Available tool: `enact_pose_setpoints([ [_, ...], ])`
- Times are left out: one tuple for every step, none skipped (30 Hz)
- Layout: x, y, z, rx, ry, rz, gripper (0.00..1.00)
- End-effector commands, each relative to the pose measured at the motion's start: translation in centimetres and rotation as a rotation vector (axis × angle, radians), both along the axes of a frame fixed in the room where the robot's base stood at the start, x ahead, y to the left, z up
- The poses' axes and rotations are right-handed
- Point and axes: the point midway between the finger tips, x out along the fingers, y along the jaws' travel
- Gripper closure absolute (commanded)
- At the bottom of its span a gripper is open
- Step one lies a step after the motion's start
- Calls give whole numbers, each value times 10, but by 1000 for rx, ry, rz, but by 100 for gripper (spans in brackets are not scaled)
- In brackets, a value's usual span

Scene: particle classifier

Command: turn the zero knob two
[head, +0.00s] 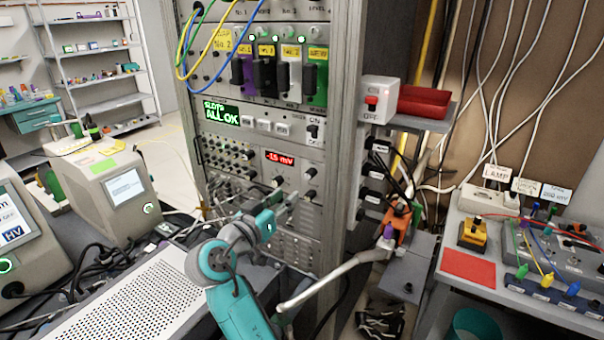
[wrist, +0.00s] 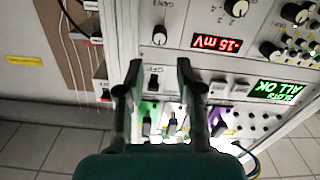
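The rack panel with the red "-15 mV" display (head: 280,158) stands ahead of me; the wrist view shows this display (wrist: 216,43) upside down. A black knob (head: 310,172) sits to its right, with another black knob (head: 309,195) below. In the wrist view the first knob (wrist: 160,38) lies just beyond my fingertips, roughly between them. A scaled knob (wrist: 236,8) sits farther to the right. I cannot read for sure which label says zero. My gripper (wrist: 157,66) is open and empty; in the head view it is small, near the panel (head: 289,199).
An on/off toggle (wrist: 154,82) shows between my fingers. A green "SLOTS ALL OK" display (head: 222,115) and colored modules (head: 280,75) are above. Cables hang at the rack's upper left. A perforated metal box (head: 150,295) stands at the front left, and a bench with a red pad (head: 468,266) at right.

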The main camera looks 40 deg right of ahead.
Motion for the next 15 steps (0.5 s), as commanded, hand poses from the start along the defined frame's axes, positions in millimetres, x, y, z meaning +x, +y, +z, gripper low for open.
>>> enact_pose_setpoints([
  [0, -1, 2, 2, -5, -6, 64],
  [1, -3, 3, 2, -6, -9, 64],
  [1, -5, 3, 2, -7, -10, 64],
  [2, -7, 3, 2, -7, -10, 64],
  [3, -10, 3, 1, -6, -10, 64],
  [5, -15, 3, 1, -6, -10, 64],
  [6, -19, 3, 1, -5, -10, 64],
  [8, -24, 3, 1, -5, -10, 64],
  [10, -30, 3, 1, -5, -11, 64],
  [12, -35, 3, 1, -5, -11, 64],
  [14, -41, 3, 1, -5, -10, 64],
  [16, -47, 3, 1, -5, -10, 64],
  [18, -53, 3, 2, -4, -11, 64],
  [20, -58, 3, 1, -4, -10, 64],
  [22, -64, 3, 1, -5, -9, 64],
])
